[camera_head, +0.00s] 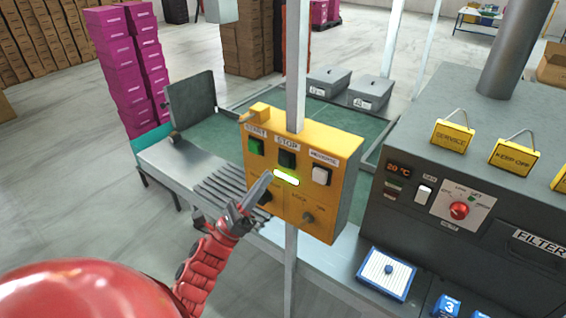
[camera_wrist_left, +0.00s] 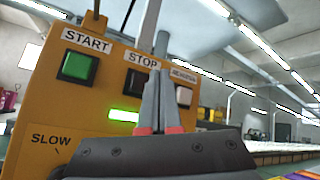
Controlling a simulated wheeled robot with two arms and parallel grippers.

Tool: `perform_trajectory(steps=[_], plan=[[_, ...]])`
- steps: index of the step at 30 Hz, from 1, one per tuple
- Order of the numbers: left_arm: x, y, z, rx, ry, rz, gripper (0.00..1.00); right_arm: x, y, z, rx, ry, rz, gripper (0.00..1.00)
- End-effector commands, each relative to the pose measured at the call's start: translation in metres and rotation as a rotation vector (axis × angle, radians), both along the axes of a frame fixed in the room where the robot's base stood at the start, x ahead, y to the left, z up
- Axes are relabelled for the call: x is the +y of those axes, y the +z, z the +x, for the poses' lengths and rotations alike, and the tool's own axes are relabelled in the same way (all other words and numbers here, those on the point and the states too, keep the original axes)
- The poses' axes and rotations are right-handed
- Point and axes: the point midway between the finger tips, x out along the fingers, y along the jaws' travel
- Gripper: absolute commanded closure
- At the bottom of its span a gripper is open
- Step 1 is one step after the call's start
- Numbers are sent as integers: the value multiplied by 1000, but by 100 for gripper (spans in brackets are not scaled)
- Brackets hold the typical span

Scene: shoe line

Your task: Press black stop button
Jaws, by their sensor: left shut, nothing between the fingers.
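A yellow control box (camera_head: 338,185) is mounted on a grey post. Its black stop button (camera_head: 287,158) sits under a STOP label, between the green start button (camera_head: 256,147) and a white button (camera_head: 321,175). A lit green-white indicator (camera_head: 286,177) glows below. My left gripper (camera_head: 267,176) is shut and empty, in front of the panel, below and left of the stop button. In the left wrist view the closed fingers (camera_wrist_left: 160,85) point up at the panel and partly cover the black button (camera_wrist_left: 137,82). Contact cannot be told. My right gripper is not in view.
A grey machine (camera_head: 480,180) with a red knob (camera_head: 459,210) stands to the right. A green conveyor (camera_head: 225,148) runs behind the box. A blue-framed tray (camera_head: 387,273) lies at the lower right. Pink boxes (camera_head: 126,65) are stacked at the left.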

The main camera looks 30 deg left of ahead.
Motion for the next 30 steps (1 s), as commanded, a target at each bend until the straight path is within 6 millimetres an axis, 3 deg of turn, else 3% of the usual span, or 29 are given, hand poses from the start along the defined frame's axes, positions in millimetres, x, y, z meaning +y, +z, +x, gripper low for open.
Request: perform_trajectory(steps=[3, 10, 30], plan=[[-1, -6, 15, -1, 0, 1, 100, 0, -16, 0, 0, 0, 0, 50], [-3, -2, 30, -2, -1, 0, 100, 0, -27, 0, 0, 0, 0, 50], [-2, 0, 32, 1, 1, -1, 100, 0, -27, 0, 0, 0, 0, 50]])
